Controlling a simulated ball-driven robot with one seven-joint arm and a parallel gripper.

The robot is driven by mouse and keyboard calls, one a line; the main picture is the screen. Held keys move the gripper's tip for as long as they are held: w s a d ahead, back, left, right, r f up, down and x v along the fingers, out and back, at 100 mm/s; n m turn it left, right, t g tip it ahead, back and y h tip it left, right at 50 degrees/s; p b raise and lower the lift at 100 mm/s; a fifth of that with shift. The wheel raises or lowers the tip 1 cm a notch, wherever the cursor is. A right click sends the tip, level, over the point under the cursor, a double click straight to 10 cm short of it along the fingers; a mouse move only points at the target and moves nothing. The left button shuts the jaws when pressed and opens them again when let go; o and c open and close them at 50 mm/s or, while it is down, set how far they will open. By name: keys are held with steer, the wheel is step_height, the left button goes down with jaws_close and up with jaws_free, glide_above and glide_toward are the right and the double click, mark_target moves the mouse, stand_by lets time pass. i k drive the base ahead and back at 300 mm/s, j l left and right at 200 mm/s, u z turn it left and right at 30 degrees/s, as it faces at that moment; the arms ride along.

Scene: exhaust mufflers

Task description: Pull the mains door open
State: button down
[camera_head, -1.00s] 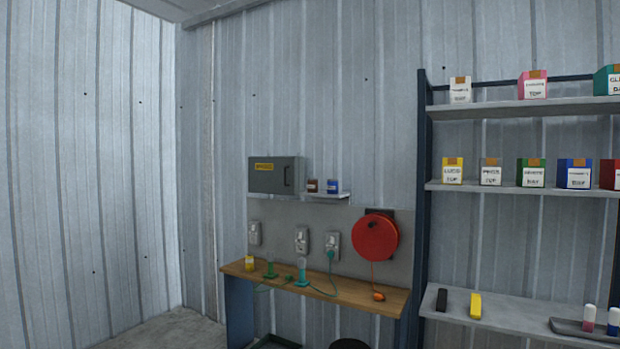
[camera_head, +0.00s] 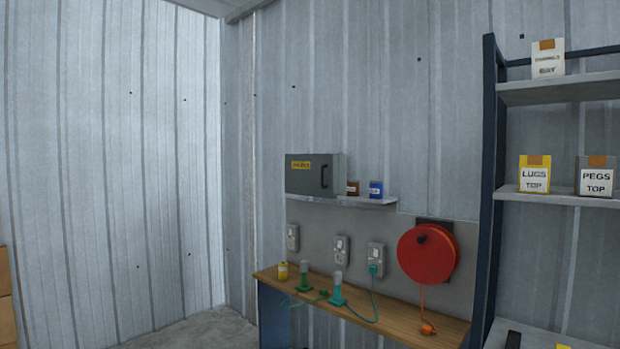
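The mains box is a grey wall cabinet with a shut mains door (camera_head: 305,178) on its front. A yellow label (camera_head: 301,165) sits at the door's upper left, its text too blurred to read surely. A dark upright handle (camera_head: 324,176) is at the door's right side. The box is on the back wall above the wooden bench, near the picture's middle. My gripper is not in view.
A narrow shelf (camera_head: 365,201) beside the box holds a brown and a blue tin. Below stands a wooden bench (camera_head: 395,318) with green plugged leads and a yellow tin. A red cable reel (camera_head: 428,254) hangs right. A dark-framed shelf rack (camera_head: 489,190) stands farther right.

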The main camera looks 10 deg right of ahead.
mark_target(306, 174)
steer(key=i, duration=0.45)
steer(key=i+l, duration=0.15)
steer(key=i, duration=0.3)
steer(key=j+u, duration=0.05)
